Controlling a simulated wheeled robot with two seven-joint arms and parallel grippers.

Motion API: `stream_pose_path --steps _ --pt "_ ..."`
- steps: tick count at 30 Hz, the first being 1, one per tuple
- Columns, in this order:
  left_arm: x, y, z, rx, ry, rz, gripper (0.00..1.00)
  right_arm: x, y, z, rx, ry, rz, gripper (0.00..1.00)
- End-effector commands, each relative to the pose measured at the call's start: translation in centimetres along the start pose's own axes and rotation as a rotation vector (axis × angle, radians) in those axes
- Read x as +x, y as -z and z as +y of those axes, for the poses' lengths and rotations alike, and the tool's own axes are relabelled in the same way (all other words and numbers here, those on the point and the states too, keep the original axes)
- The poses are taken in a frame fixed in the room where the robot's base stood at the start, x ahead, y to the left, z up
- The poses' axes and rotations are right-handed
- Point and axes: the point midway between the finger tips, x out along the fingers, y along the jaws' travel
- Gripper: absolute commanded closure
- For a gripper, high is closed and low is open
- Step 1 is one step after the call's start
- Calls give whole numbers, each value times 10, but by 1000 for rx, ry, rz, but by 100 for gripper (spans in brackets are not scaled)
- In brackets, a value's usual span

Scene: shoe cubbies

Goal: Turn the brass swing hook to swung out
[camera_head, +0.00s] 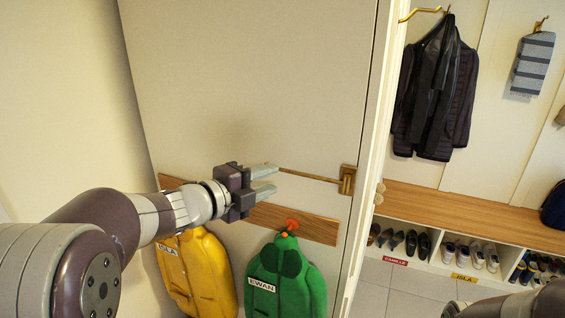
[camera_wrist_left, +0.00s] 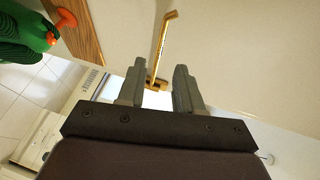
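The brass swing hook (camera_head: 312,175) is a thin rod on a small square brass plate at the right edge of the pale panel. Its rod points left from the plate, with its free end close to my left gripper's upper fingertip. My left gripper (camera_head: 270,179) is open, with its two grey fingers pointing right towards the hook. In the left wrist view the hook (camera_wrist_left: 162,48) shows beyond and between the open fingers (camera_wrist_left: 158,82), and I see nothing held. Whether a finger touches the rod I cannot tell. My right gripper is not seen clearly.
Below the hook is a wooden rail (camera_head: 290,222) with a yellow bag (camera_head: 200,272) and a green bag (camera_head: 287,280) labelled EWAN. To the right are a wooden bench (camera_head: 470,215) over shoe cubbies, and a dark jacket (camera_head: 435,95). The panel above the hook is bare.

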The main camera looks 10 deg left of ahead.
Motion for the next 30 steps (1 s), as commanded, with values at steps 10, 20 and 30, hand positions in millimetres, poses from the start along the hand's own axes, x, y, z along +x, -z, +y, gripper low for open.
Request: stream_pose_path --steps 10,20,30 --pt "48 0 0 -3 -1 -1 65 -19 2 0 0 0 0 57" --pt "51 0 1 -3 0 -2 72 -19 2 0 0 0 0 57" --pt "51 0 1 -3 -1 -2 100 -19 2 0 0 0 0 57"
